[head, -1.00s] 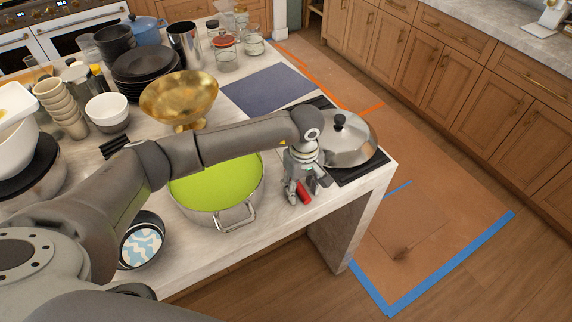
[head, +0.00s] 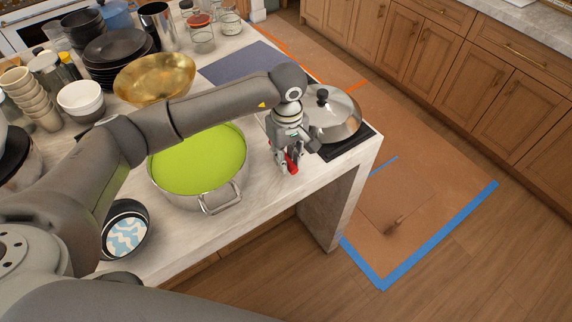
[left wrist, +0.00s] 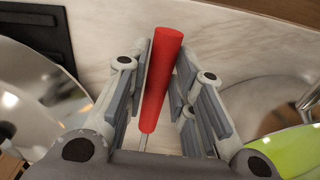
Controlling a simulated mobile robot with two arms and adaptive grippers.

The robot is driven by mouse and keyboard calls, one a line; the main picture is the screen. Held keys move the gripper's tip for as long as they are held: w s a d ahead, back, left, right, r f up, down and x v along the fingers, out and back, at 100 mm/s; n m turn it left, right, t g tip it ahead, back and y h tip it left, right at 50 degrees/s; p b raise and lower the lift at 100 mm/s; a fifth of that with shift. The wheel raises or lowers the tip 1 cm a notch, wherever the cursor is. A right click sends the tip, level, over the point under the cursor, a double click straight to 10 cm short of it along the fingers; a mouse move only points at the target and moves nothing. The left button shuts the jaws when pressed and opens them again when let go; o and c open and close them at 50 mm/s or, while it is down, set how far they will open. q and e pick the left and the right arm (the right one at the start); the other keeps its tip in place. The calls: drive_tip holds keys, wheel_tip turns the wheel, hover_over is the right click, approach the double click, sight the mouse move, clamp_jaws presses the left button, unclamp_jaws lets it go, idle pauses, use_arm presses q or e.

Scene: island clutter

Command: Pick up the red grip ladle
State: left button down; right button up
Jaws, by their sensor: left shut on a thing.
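The red grip ladle (left wrist: 163,75) shows in the left wrist view as a red cylindrical grip with a thin metal shaft below it. In the head view its red grip (head: 292,162) shows at the fingertips, above the worktop near its front edge. My left gripper (head: 287,160) is shut on the red grip; its fingers (left wrist: 165,90) lie on both sides of it in the left wrist view. The ladle's bowl is hidden. I cannot tell whether the ladle touches the worktop. My right gripper is not in view.
A large pot with a green inside (head: 200,160) stands left of the gripper. A domed metal lid (head: 333,115) lies right of it on a dark plate. A gold bowl (head: 155,78) and black plates (head: 118,47) stand behind. The island's edge is close in front.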

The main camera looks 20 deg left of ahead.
use_arm(q)
drive_tip(key=s+d+r+b, duration=0.1)
drive_tip(key=s+r+b, duration=0.1)
drive_tip(key=s+r, duration=0.3)
drive_tip(key=s+d+r+b, duration=0.2)
drive_tip(key=s+r, duration=0.3)
drive_tip(key=s, duration=0.3)
drive_tip(key=shift+s+d+b, duration=0.25)
drive_tip(key=shift+s+b, duration=0.05)
drive_tip(key=shift+b, duration=0.1)
drive_tip(key=c, duration=1.8)
unclamp_jaws()
clamp_jaws()
